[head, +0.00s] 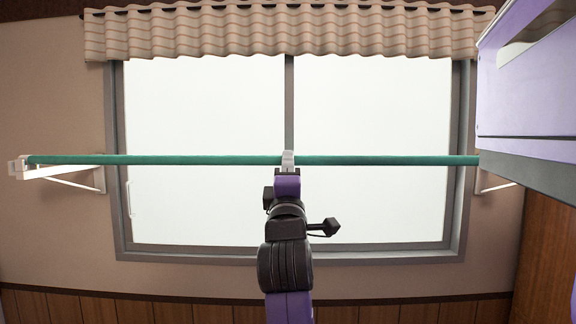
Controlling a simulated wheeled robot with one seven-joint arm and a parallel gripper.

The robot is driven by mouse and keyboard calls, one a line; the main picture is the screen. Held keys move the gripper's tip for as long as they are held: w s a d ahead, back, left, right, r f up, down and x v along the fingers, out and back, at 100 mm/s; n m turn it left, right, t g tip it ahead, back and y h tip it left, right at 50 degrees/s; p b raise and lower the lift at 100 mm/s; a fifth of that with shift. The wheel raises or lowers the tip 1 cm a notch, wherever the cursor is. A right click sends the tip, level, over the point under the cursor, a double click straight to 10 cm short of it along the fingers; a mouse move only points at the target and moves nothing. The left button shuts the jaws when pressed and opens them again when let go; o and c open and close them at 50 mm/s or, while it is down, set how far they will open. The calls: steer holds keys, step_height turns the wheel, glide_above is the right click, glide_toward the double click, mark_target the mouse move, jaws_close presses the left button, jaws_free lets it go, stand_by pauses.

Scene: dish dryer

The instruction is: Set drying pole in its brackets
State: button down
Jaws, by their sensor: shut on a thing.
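A long green drying pole (200,160) runs level across the head view, in front of the window. My gripper (288,160) is shut on the pole near its middle, with pale fingers around it. A white bracket (65,172) stands out from the wall at the left, and the pole's left end appears at its outer tip. I cannot tell whether the pole rests in it or is just above it. A second white bracket (490,183) at the right is partly hidden behind my purple body part, which also hides the pole's right end.
A sliding window (210,110) with a grey frame fills the wall behind the pole. A striped valance (290,32) hangs from a dark rod above it. Wood panelling (150,309) lines the lower wall. The space just above and below the pole looks clear.

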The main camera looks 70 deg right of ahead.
steer(key=shift+f+b, duration=0.35)
steer(key=shift+f, duration=0.3)
stand_by(0.7)
steer(key=c, duration=1.2)
jaws_free()
steer(key=shift+o, duration=0.2)
steer(key=b+v, duration=0.1)
steer(key=v, duration=0.7)
steer(key=shift+b, duration=0.4)
